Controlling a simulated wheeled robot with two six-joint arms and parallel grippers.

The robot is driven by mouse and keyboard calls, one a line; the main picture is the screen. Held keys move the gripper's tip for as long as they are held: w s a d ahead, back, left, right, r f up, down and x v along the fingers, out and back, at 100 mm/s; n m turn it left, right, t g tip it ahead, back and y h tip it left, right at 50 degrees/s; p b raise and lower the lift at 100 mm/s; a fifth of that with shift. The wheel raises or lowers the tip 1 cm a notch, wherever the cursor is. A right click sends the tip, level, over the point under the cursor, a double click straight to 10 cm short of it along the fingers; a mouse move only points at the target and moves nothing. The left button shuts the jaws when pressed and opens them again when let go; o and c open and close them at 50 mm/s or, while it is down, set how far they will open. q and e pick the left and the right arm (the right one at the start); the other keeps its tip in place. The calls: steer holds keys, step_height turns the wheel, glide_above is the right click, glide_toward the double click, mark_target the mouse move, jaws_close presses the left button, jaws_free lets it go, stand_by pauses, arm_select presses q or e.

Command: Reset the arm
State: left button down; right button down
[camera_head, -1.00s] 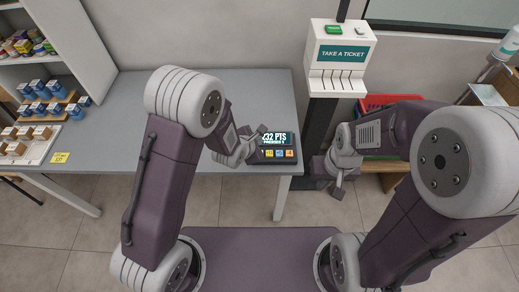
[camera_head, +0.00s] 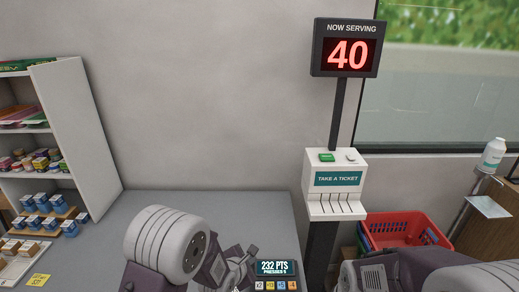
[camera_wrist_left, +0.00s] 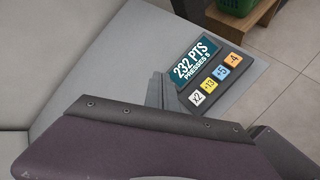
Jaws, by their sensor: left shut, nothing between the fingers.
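My left gripper (camera_head: 248,258) is at the bottom of the head view, beside the left edge of a small dark button console (camera_head: 275,268). It is shut and holds nothing. In the left wrist view the console (camera_wrist_left: 208,72) shows "232 PTS" and "PRESSES 5". It has white, yellow, blue and orange buttons in a row. A finger of the gripper shows beside the console's near left side; I cannot tell if it touches. Part of my right arm shows at the lower right of the head view, but its gripper is out of the picture.
The grey counter (camera_head: 250,215) is mostly clear. A shelf unit (camera_head: 75,140) with boxes stands left. Right of the counter is a ticket dispenser (camera_head: 335,180) under a "NOW SERVING 40" sign (camera_head: 347,50). A red basket (camera_head: 400,230) and a white bottle (camera_head: 492,155) are further right.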

arm_select(q)
steer(key=s+a+r+m+y, duration=0.3)
steer(key=a+r, duration=0.5)
steer(key=a, duration=0.4)
steer(key=s+a+f+m+g, duration=0.1)
steer(key=s+m+g, duration=0.3)
steer(key=s+m, duration=0.5)
steer(key=s+a+f+m+g, duration=0.2)
steer(key=s+f+m+g, duration=0.2)
steer(key=s+m, duration=0.5)
steer(key=shift+s+m, duration=0.3)
steer(key=shift+m, duration=0.6)
